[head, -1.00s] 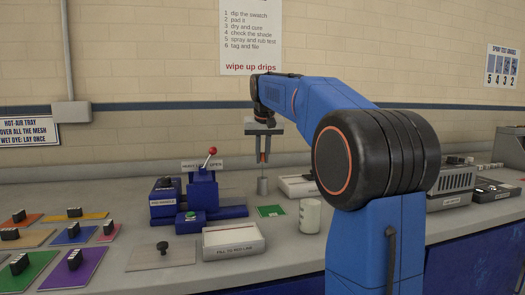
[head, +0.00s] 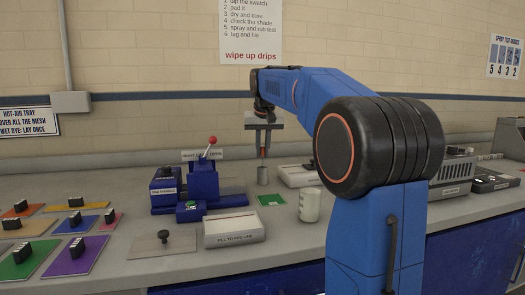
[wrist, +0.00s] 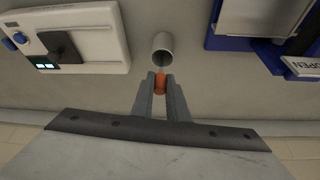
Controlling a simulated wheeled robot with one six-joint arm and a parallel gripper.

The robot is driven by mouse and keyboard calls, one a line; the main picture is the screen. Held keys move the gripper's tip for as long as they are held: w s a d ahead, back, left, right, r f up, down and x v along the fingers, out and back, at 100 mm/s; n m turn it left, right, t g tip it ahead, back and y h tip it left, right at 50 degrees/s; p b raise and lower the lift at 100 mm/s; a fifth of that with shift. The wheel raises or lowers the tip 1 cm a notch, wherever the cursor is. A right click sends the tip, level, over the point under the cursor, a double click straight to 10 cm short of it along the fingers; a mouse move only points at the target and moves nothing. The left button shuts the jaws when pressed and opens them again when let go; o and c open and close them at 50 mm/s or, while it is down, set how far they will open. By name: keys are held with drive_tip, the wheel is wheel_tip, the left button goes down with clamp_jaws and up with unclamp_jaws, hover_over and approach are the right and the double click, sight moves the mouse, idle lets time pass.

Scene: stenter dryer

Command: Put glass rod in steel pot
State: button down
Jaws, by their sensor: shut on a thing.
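The steel pot (head: 262,176) is a small grey upright cylinder on the bench. In the wrist view its open mouth (wrist: 163,42) faces me, just beyond my fingertips. My gripper (head: 263,153) points down directly above the pot and is shut on the orange end of the glass rod (wrist: 160,83). The rod's clear part is thin and faint, running from the fingers toward the pot. I cannot tell whether its lower tip is inside the rim.
A blue device with a red-knobbed lever (head: 208,150) stands left of the pot. A green swatch (head: 271,200), a white cup (head: 309,205) and a white tray (head: 234,228) are in front. A white instrument (head: 298,175) sits close on the right.

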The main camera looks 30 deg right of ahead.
idle(0.3)
drive_tip(key=c, duration=1.3)
unclamp_jaws()
drive_tip(key=shift+o, duration=0.2)
drive_tip(key=shift+r, duration=0.1)
drive_tip(key=shift+r, duration=2.85)
